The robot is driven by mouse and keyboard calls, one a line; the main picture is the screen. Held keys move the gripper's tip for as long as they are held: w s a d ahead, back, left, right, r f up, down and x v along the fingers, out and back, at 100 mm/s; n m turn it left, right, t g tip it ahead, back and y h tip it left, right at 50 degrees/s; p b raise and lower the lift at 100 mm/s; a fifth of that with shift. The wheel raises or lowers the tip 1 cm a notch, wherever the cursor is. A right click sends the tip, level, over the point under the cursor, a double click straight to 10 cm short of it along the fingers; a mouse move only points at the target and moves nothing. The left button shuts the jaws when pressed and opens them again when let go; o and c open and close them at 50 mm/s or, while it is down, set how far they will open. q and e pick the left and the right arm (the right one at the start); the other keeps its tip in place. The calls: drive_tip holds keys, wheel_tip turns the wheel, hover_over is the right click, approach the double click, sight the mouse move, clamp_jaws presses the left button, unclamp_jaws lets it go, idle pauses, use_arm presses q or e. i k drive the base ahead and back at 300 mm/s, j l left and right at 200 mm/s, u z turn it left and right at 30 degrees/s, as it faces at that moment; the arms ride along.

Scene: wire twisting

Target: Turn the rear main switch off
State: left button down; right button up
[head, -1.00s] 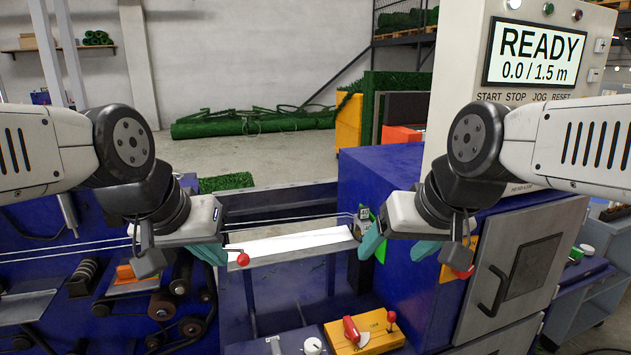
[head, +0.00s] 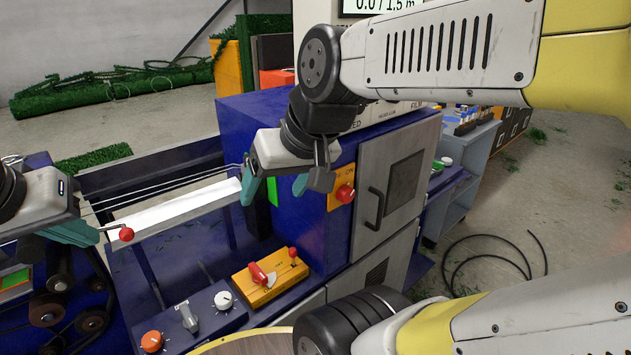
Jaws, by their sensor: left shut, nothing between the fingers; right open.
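A red rotary knob (head: 345,193) sits on an orange plate on the side of the blue cabinet (head: 310,220), with "ON" lettering beside it. I cannot tell for sure that it is the rear main switch. My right gripper (head: 274,188) is open and empty, pointing down just left of the knob and apart from it. My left gripper (head: 84,234) is shut and empty at the far left, near a red ball-ended lever (head: 126,234). Whether it touches the lever cannot be told.
An orange control box (head: 270,285) with a red handle and a red-topped lever stands below. Left of it are a white knob (head: 223,299), a grey switch (head: 187,317) and an orange knob (head: 152,341). A grey cabinet door (head: 398,185) is to the right. A black cable (head: 490,237) lies on the floor.

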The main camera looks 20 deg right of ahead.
sight(345, 195)
drive_tip(key=l+z, duration=0.3)
drive_tip(key=z, duration=0.2)
drive_tip(key=l+z, duration=0.25)
drive_tip(key=z, duration=0.2)
drive_tip(key=k+l+u, duration=0.15)
drive_tip(key=k, duration=0.35)
drive_tip(key=k+l+u, duration=0.15)
drive_tip(key=k+l, duration=0.2)
drive_tip(key=k, duration=0.15)
